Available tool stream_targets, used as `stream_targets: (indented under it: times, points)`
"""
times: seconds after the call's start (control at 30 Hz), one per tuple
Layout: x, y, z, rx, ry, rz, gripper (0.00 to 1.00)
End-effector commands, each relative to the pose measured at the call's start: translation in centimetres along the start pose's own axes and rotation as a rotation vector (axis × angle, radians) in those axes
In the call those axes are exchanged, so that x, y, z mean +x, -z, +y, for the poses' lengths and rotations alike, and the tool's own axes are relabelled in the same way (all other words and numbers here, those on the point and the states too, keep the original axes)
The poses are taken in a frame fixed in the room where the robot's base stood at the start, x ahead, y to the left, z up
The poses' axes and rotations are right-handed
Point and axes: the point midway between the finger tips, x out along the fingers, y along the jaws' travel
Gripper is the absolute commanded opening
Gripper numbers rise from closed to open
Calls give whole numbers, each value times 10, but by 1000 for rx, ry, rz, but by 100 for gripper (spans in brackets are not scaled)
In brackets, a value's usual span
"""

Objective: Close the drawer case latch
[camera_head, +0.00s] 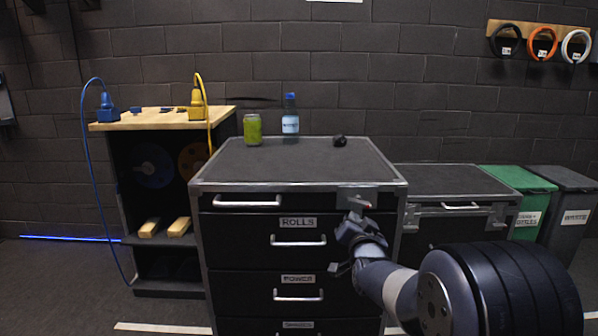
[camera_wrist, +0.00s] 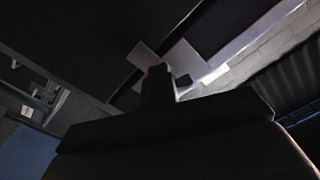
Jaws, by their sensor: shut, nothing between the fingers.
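The dark drawer case (camera_head: 300,170) stands in the middle of the head view, with its labelled drawers facing me. Its latch is a grey plate (camera_head: 357,196) at the top right of the front, with a small reddish part low on it. My gripper (camera_head: 352,218) is shut and empty, just below the latch and in front of the case. It covers part of that area, and I cannot tell whether it touches the latch. In the wrist view my gripper (camera_wrist: 161,84) is a dark shape in front of pale plates (camera_wrist: 182,58).
A wooden-topped bench (camera_head: 150,120) is at left. A lower case (camera_head: 445,180) and green (camera_head: 520,180) and grey bins (camera_head: 568,180) are at right.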

Motion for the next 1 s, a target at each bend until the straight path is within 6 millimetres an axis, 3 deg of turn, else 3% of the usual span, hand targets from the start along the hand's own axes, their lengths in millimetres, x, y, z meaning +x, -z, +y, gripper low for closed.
stream_targets:
  times: [0.33, 0.8, 1.0]
  points:
    - [-4, -7, 1, 1, 1, 1, 0]
    - [-56, -8, 1, 0, 1, 1, 0]
    - [-61, -7, 1, 0, 0, 0, 0]
